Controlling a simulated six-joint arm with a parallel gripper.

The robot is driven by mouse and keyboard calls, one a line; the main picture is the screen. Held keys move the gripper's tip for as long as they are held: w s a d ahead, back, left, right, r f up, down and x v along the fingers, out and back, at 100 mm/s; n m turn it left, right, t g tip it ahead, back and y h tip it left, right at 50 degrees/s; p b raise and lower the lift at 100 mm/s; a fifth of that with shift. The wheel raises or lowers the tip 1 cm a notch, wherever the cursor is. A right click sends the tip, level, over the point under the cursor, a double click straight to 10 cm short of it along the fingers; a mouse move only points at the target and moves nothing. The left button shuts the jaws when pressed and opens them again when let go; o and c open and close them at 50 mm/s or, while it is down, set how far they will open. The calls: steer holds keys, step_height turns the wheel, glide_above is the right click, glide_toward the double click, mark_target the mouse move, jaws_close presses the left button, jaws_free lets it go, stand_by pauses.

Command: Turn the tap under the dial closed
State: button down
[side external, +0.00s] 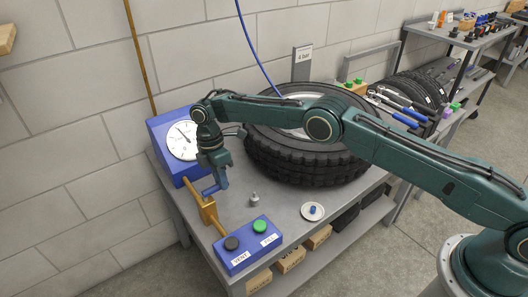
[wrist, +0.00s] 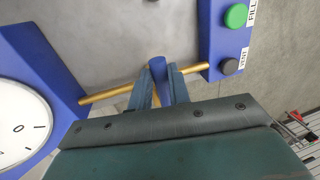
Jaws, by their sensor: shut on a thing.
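The tap is a brass valve (side external: 208,211) on a brass pipe, below the white round dial (side external: 182,140) on its blue box. The pipe (wrist: 105,95) also shows in the wrist view. The tap's blue lever (side external: 210,191) lies across the pipe's line; it also shows in the wrist view (wrist: 157,66). My gripper (side external: 216,186) points down over the tap, shut on the blue lever. In the wrist view its fingers (wrist: 165,80) stand on both sides of the lever. The valve body is mostly hidden there. The dial's needle points to the upper left in the side view.
A blue button box (side external: 249,249) with a green FILL and a dark VENT button stands at the pipe's near end. A large tyre (side external: 305,155) lies on the bench behind. A small metal part (side external: 255,199) and a white dish (side external: 312,211) stand right of the tap.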

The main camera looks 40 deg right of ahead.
steer(key=c, duration=1.3)
jaws_free()
steer(key=shift+s, duration=0.1)
steer(key=s+a+m, duration=0.1)
steer(key=s+m, duration=0.1)
steer(key=m, duration=0.4)
steer(key=s+a+m+t+y, duration=0.1)
steer(key=s+a+m, duration=0.1)
steer(key=m, duration=0.4)
steer(key=s+a+m+t+y, duration=0.1)
steer(key=s+a+m, duration=0.1)
steer(key=m, duration=0.4)
steer(key=shift+a+r, duration=0.15)
steer(key=shift+a, duration=0.05)
steer(key=d+r, duration=0.3)
steer(key=r, duration=1.1)
steer(key=s+d+r+t, duration=0.2)
steer(key=s+d+r, duration=0.4)
steer(key=d+r, duration=0.4)
steer(key=v, duration=0.2)
steer(key=shift+a+r, duration=0.2)
steer(key=shift+r, duration=0.15)
